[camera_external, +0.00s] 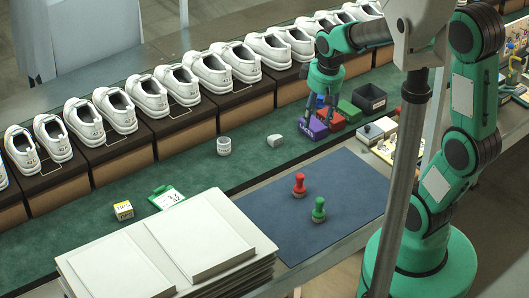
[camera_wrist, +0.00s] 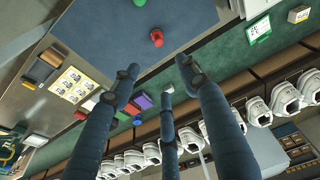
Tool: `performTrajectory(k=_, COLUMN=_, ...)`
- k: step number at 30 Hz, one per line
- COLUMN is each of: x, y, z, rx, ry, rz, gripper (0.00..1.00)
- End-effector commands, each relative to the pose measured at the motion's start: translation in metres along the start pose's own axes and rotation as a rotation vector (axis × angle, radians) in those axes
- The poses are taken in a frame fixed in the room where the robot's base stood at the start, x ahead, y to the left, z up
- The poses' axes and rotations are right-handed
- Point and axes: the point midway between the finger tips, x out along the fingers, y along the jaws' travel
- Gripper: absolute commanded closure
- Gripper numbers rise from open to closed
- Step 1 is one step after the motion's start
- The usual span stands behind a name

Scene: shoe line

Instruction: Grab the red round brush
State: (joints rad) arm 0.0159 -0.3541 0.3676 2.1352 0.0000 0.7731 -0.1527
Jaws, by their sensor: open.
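The red round brush (camera_external: 299,186) stands upright on the dark blue mat (camera_external: 345,180). In the wrist view the red brush (camera_wrist: 156,38) shows at the upper middle, beyond my fingertips. A green round brush (camera_external: 318,210) stands close by on the same mat; only part of the green brush (camera_wrist: 138,3) shows at the wrist view's top edge. My gripper (camera_external: 320,112) is open and empty, behind the brushes near the colored boxes. Its spread blue fingers (camera_wrist: 160,76) reach up the wrist view, apart from the red brush.
Purple (camera_external: 313,129), red (camera_external: 331,120) and green (camera_external: 349,111) boxes sit below my gripper beside a black bin (camera_external: 369,98). A row of white shoes (camera_external: 207,73) on boxes lines the back. Stacked white boards (camera_external: 180,240) lie left of the mat.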

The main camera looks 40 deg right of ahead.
Motion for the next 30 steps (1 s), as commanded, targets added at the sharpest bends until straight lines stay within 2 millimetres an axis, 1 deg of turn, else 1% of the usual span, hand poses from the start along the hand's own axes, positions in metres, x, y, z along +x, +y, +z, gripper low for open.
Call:
performTrajectory(k=1, x=0.013, y=0.002, z=-0.006, rx=-0.008, ry=-0.025, rz=-0.004, gripper=0.55)
performTrajectory(k=3, x=0.033, y=0.004, z=-0.015, rx=-0.022, ry=-0.050, rz=-0.008, gripper=0.55)
performTrajectory(k=5, x=0.050, y=0.005, z=-0.021, rx=-0.033, ry=-0.072, rz=-0.012, gripper=0.55)
performTrajectory(k=9, x=0.093, y=0.009, z=-0.032, rx=-0.059, ry=-0.124, rz=-0.022, gripper=0.55)
performTrajectory(k=12, x=0.123, y=0.011, z=-0.035, rx=-0.077, ry=-0.158, rz=-0.030, gripper=0.55)
performTrajectory(k=16, x=0.154, y=0.012, z=-0.037, rx=-0.095, ry=-0.189, rz=-0.038, gripper=0.55)
performTrajectory(k=18, x=0.166, y=0.013, z=-0.036, rx=-0.101, ry=-0.202, rz=-0.041, gripper=0.55)
performTrajectory(k=21, x=0.177, y=0.013, z=-0.036, rx=-0.107, ry=-0.212, rz=-0.044, gripper=0.55)
performTrajectory(k=24, x=0.181, y=0.013, z=-0.035, rx=-0.110, ry=-0.216, rz=-0.046, gripper=0.55)
performTrajectory(k=30, x=0.181, y=0.013, z=-0.035, rx=-0.110, ry=-0.216, rz=-0.046, gripper=0.55)
